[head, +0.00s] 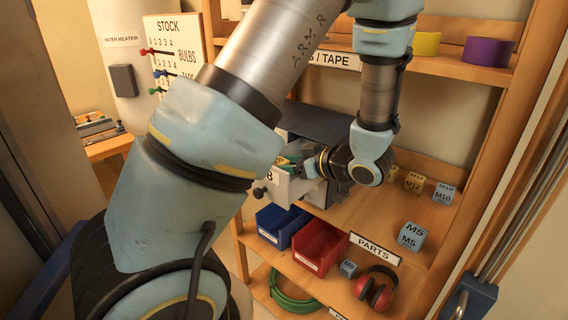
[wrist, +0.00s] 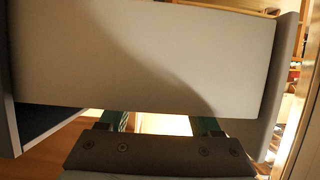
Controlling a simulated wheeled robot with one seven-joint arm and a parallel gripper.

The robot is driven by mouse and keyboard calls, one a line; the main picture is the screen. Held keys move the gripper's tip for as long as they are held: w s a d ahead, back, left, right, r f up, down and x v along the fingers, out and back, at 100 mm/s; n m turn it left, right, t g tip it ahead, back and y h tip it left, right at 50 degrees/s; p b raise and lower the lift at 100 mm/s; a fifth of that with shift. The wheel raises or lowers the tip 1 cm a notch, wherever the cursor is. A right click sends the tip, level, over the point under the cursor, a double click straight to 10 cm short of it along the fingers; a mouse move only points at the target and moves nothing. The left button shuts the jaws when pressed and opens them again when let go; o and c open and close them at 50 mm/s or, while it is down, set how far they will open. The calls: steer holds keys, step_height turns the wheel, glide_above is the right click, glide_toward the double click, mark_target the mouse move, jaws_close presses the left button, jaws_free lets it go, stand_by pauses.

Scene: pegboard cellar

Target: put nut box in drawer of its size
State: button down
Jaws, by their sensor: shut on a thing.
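A pale drawer front (head: 279,186) with a dark knob and a label partly hidden, its last character looking like 8, stands out from the dark grey cabinet (head: 310,122) on the middle shelf. My gripper (head: 296,163) is just behind that front, over the drawer. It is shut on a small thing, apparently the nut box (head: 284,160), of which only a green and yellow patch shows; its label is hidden. In the wrist view, a large pale panel (wrist: 140,55) covers my fingertips, and the held thing cannot be made out there.
Boxes marked M12 (head: 413,182), M10 (head: 444,193) and M5 (head: 411,235) stand on the shelf to the right. Below are a blue bin (head: 281,226), a red bin (head: 319,246), a small blue box (head: 348,268), red ear muffs (head: 374,289) and a green hose (head: 291,300).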

steer(key=shift+f, duration=0.15)
steer(key=shift+c, duration=0.5)
jaws_free()
steer(key=shift+s+d+r, duration=0.1)
steer(key=shift+r, duration=0.15)
steer(key=b+v, duration=0.3)
steer(key=v, duration=0.8)
steer(key=shift+s+d+r, duration=0.2)
steer(key=shift+d, duration=0.05)
steer(key=shift+s, duration=0.1)
